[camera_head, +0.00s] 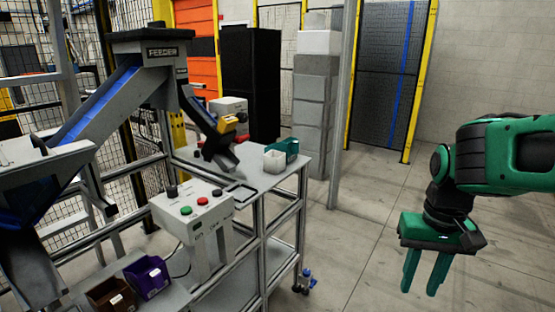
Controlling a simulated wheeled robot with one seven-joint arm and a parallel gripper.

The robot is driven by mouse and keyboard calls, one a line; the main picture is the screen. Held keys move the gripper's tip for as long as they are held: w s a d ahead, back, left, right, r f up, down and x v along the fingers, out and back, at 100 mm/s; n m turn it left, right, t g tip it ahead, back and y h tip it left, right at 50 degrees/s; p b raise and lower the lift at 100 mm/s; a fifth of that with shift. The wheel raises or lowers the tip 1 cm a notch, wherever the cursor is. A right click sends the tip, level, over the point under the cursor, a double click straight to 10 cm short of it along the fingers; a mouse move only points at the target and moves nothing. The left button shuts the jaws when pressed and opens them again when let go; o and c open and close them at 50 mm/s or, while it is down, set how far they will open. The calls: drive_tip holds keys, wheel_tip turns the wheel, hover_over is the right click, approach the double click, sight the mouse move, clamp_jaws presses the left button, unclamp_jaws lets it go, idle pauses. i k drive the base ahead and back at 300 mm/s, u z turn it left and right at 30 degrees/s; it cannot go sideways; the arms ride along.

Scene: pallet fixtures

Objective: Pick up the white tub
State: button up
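A small white tub (274,161) stands on the grey worktable near its far right end. A green object (291,148) sits right beside it, on its right; I cannot tell whether they touch. My gripper (424,277) hangs over the floor at the right, clear of the table and well away from the tub. Its two green fingers point down with a gap between them, and nothing is held.
A control box with buttons (195,212) stands at the table's near side. A feeder chute (158,78) rises on the left. Purple (147,278) and brown (112,296) bins sit lower front. A metal post (343,110) stands behind the table. The floor between table and gripper is clear.

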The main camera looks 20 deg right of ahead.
sight(274, 162)
drive_tip(key=z, duration=0.45)
drive_tip(key=i, duration=1.15)
drive_tip(key=z, duration=0.55)
